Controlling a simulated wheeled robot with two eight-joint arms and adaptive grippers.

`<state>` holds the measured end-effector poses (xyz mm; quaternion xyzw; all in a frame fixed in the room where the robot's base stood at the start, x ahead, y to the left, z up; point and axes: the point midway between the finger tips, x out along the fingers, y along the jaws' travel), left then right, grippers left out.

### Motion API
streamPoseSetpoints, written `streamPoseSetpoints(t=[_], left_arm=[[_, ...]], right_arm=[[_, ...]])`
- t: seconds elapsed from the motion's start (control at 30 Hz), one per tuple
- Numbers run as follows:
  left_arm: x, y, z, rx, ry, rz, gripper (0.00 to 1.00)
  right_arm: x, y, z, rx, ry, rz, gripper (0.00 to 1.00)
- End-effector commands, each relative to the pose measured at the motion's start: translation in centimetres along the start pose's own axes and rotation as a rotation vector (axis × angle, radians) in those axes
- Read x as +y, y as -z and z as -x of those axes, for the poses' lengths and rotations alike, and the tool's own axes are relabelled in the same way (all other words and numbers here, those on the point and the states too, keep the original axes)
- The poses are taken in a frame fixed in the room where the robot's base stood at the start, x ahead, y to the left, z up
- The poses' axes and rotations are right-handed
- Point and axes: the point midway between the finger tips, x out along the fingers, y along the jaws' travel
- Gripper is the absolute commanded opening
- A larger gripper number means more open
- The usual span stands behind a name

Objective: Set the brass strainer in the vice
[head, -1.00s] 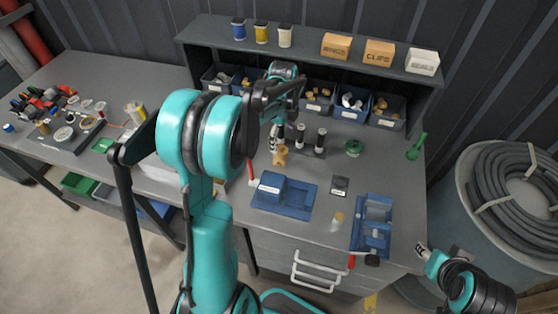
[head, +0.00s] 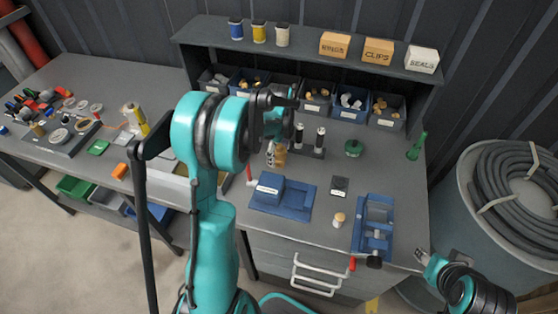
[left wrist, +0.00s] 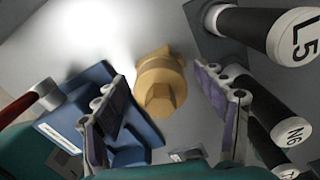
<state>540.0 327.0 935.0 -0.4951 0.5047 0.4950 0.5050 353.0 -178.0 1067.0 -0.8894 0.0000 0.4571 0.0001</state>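The brass strainer (left wrist: 161,84), a stubby brass piece with a faceted end, stands on the bench. In the head view it (head: 280,155) is partly hidden by my left gripper (head: 274,150). In the left wrist view my left gripper (left wrist: 160,95) is open, its two fingers on either side of the strainer with gaps showing. The vice appears to be the blue fixture (head: 375,225) near the bench's front edge at the right; nothing shows clamped in it. My right gripper (head: 428,262) is at the lower right, off the bench; its fingers are too small to judge.
Black-handled tools (left wrist: 285,35) stand in a holder close right of my left gripper. A blue labelled block on a blue base (head: 283,196) is in front of the strainer. A small light-topped piece (head: 339,219) stands left of the vice. Part bins (head: 350,105) line the back.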

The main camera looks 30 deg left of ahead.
Motion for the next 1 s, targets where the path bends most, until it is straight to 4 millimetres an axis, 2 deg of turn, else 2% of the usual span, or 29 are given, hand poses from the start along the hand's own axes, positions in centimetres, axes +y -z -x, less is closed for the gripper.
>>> streamPoseSetpoints(t=[0.03, 0.2, 0.23, 0.63, 1.0], left_arm=[[0.0, 0.0, 0.0, 0.0, 0.0, 0.0, 0.5], [0.0, 0.0, 0.0, 0.0, 0.0, 0.0, 0.05], [0.0, 0.0, 0.0, 0.0, 0.0, 0.0, 0.0], [0.0, 0.0, 0.5, 0.001, -0.001, 0.0, 0.0], [0.0, 0.0, 4.1, 0.0, 0.0, 0.0, 0.0]], right_arm=[[0.0, 0.0, 0.0, 0.0, 0.0, 0.0, 0.4], [0.0, 0.0, 0.0, 0.0, 0.0, 0.0, 0.4], [0.0, 0.0, 0.0, 0.0, 0.0, 0.0, 0.4], [0.0, 0.1, 0.2, 0.0, 0.0, 0.0, 0.4], [0.0, 0.8, 1.2, 0.0, 0.0, 0.0, 0.4]])
